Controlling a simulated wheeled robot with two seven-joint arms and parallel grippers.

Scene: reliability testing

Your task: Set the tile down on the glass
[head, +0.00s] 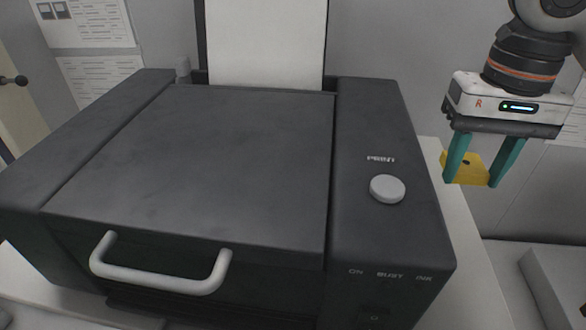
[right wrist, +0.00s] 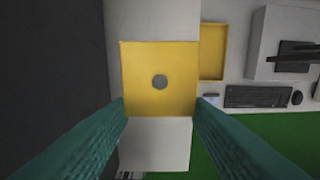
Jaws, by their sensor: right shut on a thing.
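The yellow tile (head: 466,170) is square with a round dark spot in its middle. It also shows in the right wrist view (right wrist: 140,95). My right gripper (head: 473,178) is shut on the tile, its teal fingers at two opposite sides. It holds the tile to the right of the dark printer (head: 384,125). The printer's wide flat lid (head: 205,160) is down, with a light grey handle (head: 160,277) at its front. No glass shows in either view; anything under the lid is hidden. My left gripper is not in view.
A round grey button (head: 387,188) sits under the PRINT label on the printer. Paper (head: 266,45) stands up behind the lid. In the right wrist view, a yellow tray (right wrist: 212,52), a keyboard (right wrist: 258,97) and a mouse (right wrist: 297,97) lie right of the tile.

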